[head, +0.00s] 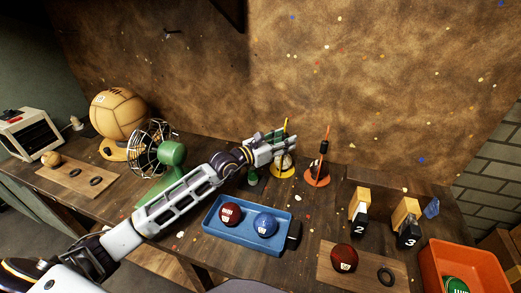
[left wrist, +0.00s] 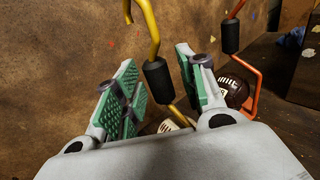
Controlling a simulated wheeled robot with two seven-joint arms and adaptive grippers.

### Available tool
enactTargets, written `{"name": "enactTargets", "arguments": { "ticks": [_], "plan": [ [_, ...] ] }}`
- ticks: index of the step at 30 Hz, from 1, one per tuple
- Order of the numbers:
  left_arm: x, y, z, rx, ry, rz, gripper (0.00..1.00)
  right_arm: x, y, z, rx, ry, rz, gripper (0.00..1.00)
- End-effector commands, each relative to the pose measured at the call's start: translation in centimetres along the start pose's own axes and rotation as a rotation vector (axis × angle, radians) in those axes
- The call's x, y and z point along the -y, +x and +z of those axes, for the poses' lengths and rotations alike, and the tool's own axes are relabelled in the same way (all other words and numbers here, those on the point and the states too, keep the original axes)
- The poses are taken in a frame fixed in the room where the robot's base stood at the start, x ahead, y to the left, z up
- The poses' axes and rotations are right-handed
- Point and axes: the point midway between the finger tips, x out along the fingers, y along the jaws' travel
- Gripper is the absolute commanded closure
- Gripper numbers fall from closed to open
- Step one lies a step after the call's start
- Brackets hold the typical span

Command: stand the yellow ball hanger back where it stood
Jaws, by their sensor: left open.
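The yellow ball hanger (head: 279,174) stands on the bench near the back wall, its round base on the wood. In the left wrist view its bent yellow rod (left wrist: 152,38) with a black grip (left wrist: 157,74) runs up between my fingers. My left gripper (head: 279,138) is open, with a finger on either side of the rod around the grip; I see gaps beside the grip. A pale ball (left wrist: 173,125) shows low behind the fingers, partly hidden. My right gripper is in neither view.
An orange hanger (head: 317,180) with a dark ball (left wrist: 237,90) stands just right. A blue tray (head: 238,239) with two balls, numbered blocks (head: 359,229) and an orange crate (head: 430,263) lie nearer. A green fan (head: 172,153) stands left, beside my left arm.

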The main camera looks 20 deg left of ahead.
Motion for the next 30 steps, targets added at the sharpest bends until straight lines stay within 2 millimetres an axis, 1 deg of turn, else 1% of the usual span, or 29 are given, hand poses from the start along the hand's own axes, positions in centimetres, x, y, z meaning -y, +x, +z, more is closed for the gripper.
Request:
{"name": "enactTargets", "arguments": {
  "ticks": [15,30],
  "plan": [
    [-0.1,-4.2,-0.1,-0.002,0.002,0.001,0.6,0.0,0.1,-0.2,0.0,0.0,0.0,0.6],
    [0.0,-7.8,-0.1,-0.001,0.001,0.001,0.6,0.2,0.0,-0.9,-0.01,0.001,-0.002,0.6]
  ]
}}
